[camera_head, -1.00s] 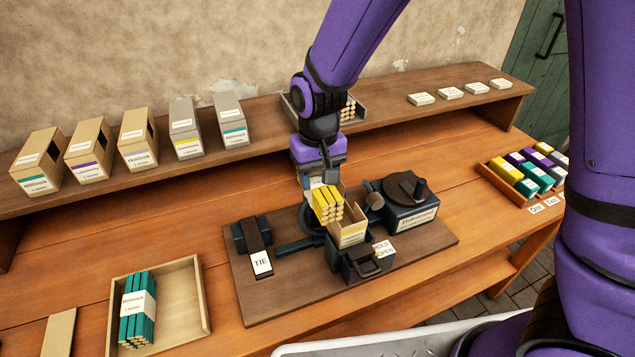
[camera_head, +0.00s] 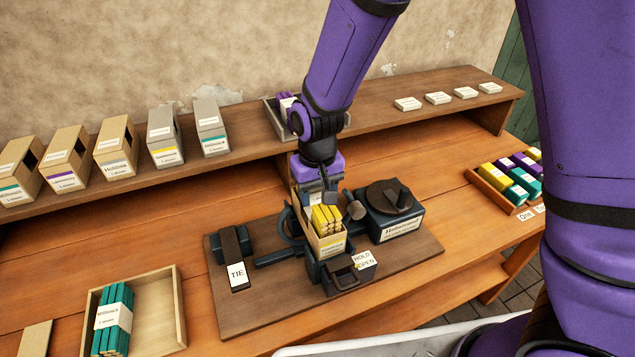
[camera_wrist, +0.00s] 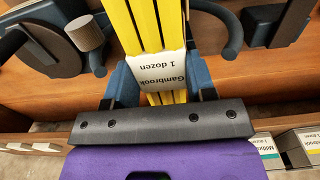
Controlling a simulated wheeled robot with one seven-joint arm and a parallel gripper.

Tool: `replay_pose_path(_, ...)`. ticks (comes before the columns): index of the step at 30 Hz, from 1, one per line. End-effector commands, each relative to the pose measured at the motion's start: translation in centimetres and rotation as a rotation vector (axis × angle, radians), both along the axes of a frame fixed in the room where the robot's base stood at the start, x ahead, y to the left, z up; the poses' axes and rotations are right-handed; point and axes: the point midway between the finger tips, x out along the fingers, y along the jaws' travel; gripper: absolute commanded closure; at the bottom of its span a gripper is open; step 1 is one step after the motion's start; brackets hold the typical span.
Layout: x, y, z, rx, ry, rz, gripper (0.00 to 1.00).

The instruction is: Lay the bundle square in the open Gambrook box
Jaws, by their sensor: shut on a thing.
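The yellow bundle (camera_head: 326,219) sits low between the walls of the open Gambrook box (camera_head: 330,245), its ends showing above the front rim. The box has a yellow stripe and stands in the press. My gripper (camera_head: 318,192) is over the back of the box, shut on the bundle. In the wrist view the bundle (camera_wrist: 150,25) runs lengthwise, with a white band (camera_wrist: 162,72) reading "Gambrook 1 dozen". The box floor and the bundle's underside are hidden, so I cannot tell whether it rests on the bottom.
The press has a handwheel block (camera_head: 394,210) right of the box, a HOLD OPEN lever (camera_head: 345,280) in front and a TIE station (camera_head: 236,262) at left. A tray (camera_head: 160,300) with a green bundle lies front left. Labelled boxes (camera_head: 165,138) line the shelf.

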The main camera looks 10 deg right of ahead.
Motion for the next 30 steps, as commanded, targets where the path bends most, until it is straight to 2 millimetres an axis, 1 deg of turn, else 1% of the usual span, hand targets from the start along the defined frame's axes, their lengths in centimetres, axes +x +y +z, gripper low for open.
replay_pose_path(6, 0.0, 0.0, -2.0, -0.001, 0.002, -0.001, 0.79)
replay_pose_path(15, 0.0, 0.0, -4.0, 0.000, 0.001, 0.000, 0.79)
replay_pose_path(21, 0.0, 0.0, -4.5, 0.000, 0.000, 0.000, 0.79)
replay_pose_path(30, 0.0, 0.0, -4.6, 0.000, -0.001, 0.000, 0.79)
